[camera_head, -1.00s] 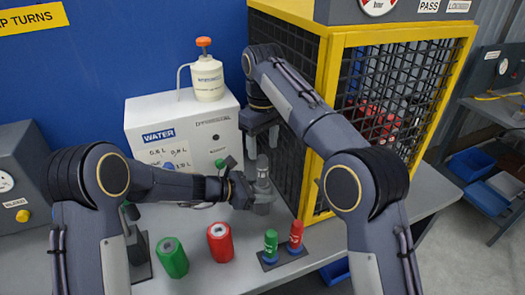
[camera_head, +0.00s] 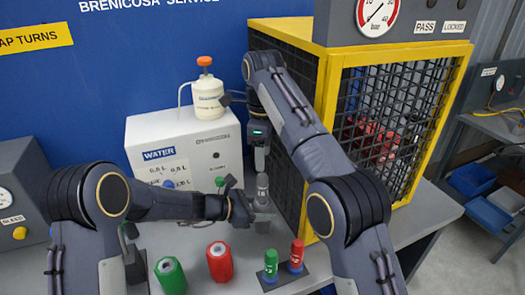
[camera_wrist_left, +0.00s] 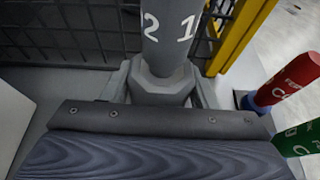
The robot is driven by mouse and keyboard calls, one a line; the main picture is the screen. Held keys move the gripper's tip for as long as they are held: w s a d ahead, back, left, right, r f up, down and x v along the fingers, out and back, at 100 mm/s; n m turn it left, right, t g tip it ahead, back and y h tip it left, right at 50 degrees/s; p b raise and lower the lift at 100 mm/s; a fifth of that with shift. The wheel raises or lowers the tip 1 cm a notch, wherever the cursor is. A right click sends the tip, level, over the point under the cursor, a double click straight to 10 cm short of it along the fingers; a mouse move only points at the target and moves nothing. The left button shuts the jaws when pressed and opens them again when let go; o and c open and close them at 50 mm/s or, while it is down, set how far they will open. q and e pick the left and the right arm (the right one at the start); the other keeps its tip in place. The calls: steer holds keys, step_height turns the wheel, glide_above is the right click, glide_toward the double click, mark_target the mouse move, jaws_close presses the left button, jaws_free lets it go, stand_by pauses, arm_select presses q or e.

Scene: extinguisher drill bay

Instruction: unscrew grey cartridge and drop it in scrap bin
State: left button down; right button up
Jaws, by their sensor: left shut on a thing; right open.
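The grey cartridge (camera_head: 262,188) stands upright on the bench beside the cage. In the left wrist view the grey cartridge (camera_wrist_left: 170,40) shows white digits and a hexagonal collar at its lower end. My left gripper (camera_head: 245,210) comes in from the left, low on it. Its fingers (camera_wrist_left: 163,85) are shut on the collar. My right gripper (camera_head: 260,160) points down just above the cartridge's top and is open; whether its fingers overlap the top is hard to tell. I cannot tell which container is the scrap bin.
A green (camera_head: 171,275) and a red canister (camera_head: 220,262) stand at the front. Small green (camera_head: 271,265) and red cartridges (camera_head: 296,256) sit in a rack. The yellow-framed cage (camera_head: 322,120) is close on the right. Blue bins (camera_head: 470,180) stand at far right.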

mark_target(262, 188)
steer(key=m, duration=0.4)
steer(key=shift+r, duration=0.1)
step_height(262, 188, down, 12)
steer(key=shift+r, duration=0.1)
stand_by(0.4)
